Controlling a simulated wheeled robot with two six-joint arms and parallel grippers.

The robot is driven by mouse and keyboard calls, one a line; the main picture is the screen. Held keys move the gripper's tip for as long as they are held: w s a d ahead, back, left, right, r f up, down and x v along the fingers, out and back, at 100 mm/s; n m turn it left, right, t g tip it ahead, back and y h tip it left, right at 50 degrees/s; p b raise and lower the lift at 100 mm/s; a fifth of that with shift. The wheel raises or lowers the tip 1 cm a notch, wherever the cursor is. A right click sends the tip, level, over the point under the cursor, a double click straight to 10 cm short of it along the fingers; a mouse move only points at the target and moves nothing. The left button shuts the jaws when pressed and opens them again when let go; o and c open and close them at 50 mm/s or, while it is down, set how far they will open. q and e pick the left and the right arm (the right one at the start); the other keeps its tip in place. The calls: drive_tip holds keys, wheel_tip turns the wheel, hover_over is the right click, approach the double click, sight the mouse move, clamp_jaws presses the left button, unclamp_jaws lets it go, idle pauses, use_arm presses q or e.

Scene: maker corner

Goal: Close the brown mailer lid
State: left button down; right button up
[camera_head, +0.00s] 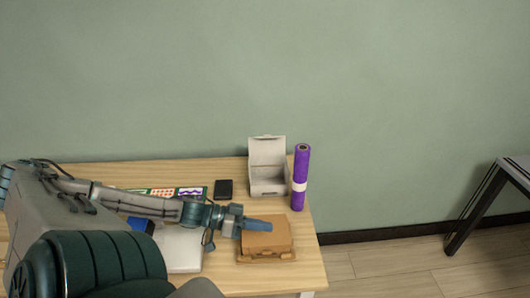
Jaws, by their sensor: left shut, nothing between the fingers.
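The brown mailer (266,243) sits near the right end of the wooden table. Its lid looks folded down over the box, and a flat edge juts out at its base. From this angle I cannot tell whether the lid is fully seated. My left gripper (258,225) is shut and empty, reaching in from the left at the far left part of the mailer's top. It covers a little of the lid, and I cannot tell whether it touches it. My right gripper is not in view.
An open white box (268,180) stands behind the mailer, beside an upright purple roll (300,178). A black object (223,189) and colourful cards (163,193) lie at the back. A pale flat item (184,252) lies left of the mailer. A dark-legged table (490,205) stands far right.

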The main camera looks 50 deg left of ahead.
sight(261, 247)
use_arm(q)
drive_tip(key=shift+s+f, duration=0.1)
drive_tip(key=shift+f, duration=0.25)
drive_tip(key=shift+a+f+m, duration=0.1)
drive_tip(key=shift+f+m, duration=0.2)
drive_tip(key=shift+m, duration=0.1)
drive_tip(key=shift+s+f+m+y+b, duration=0.2)
drive_tip(key=shift+f+m+y+b, duration=0.15)
drive_tip(key=shift+f, duration=0.3)
drive_tip(key=shift+s+f+m+t, duration=0.1)
drive_tip(key=shift+f+m+t, duration=0.15)
drive_tip(key=shift+f+t, duration=0.05)
drive_tip(key=shift+s+d+f+m, duration=0.1)
drive_tip(key=shift+d+f+m, duration=0.15)
drive_tip(key=shift+d+m, duration=0.05)
drive_tip(key=shift+d+f+b, duration=0.15)
drive_tip(key=shift+f+b, duration=0.1)
drive_tip(key=shift+b, duration=0.2)
drive_tip(key=shift+s+f+m+b, duration=0.15)
drive_tip(key=shift+f+m+b, duration=0.15)
drive_tip(key=shift+f+b, duration=0.35)
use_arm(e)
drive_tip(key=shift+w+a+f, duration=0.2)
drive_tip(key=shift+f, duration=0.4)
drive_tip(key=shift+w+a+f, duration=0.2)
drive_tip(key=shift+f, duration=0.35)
use_arm(q)
drive_tip(key=shift+d, duration=0.1)
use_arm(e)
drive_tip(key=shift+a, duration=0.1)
